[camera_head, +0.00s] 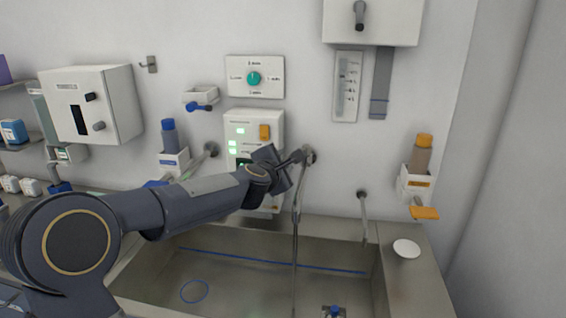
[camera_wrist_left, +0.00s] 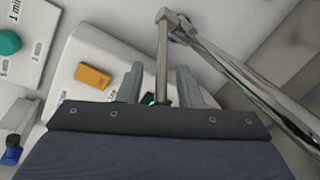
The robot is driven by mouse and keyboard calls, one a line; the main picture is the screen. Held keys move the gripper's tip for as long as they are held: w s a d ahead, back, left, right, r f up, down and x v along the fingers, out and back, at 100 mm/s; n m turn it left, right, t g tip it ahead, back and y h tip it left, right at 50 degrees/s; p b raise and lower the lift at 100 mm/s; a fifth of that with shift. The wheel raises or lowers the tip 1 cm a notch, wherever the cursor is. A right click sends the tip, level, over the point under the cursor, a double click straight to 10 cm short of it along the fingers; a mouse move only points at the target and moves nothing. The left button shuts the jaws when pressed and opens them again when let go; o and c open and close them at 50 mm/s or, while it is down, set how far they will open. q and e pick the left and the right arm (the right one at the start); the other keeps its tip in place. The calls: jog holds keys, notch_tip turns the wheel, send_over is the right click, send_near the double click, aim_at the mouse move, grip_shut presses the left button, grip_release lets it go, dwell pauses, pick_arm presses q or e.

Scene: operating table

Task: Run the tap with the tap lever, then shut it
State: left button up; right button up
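The metal tap (camera_head: 309,154) sticks out of the wall above the sink (camera_head: 225,262). Its spout (camera_head: 297,195) points down over the basin, and a thin grey line runs from it towards the basin floor; I cannot tell surely whether it is water. My left gripper (camera_head: 282,160) is at the tap, reaching in from the left. In the left wrist view the tap lever (camera_wrist_left: 162,55) stands between the two parted fingers (camera_wrist_left: 158,82), with gaps on both sides. The spout (camera_wrist_left: 245,80) passes to the right of the fingers. My right gripper is not in view.
A white panel with green lights and an orange switch (camera_head: 264,132) is behind my gripper. A second thin wall pipe (camera_head: 363,205) is right of the tap. A brown bottle dispenser (camera_head: 420,160) with an orange lever hangs farther right. A white dish (camera_head: 406,249) lies on the rim.

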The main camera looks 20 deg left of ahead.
pick_arm(q)
jog(key=shift+s+a, duration=0.15)
jog(key=shift+s, duration=0.1)
jog(key=shift+s+a, duration=0.1)
jog(key=shift+a, duration=0.05)
jog(key=c, duration=0.4)
grip_shut()
jog(key=shift+r, duration=0.2)
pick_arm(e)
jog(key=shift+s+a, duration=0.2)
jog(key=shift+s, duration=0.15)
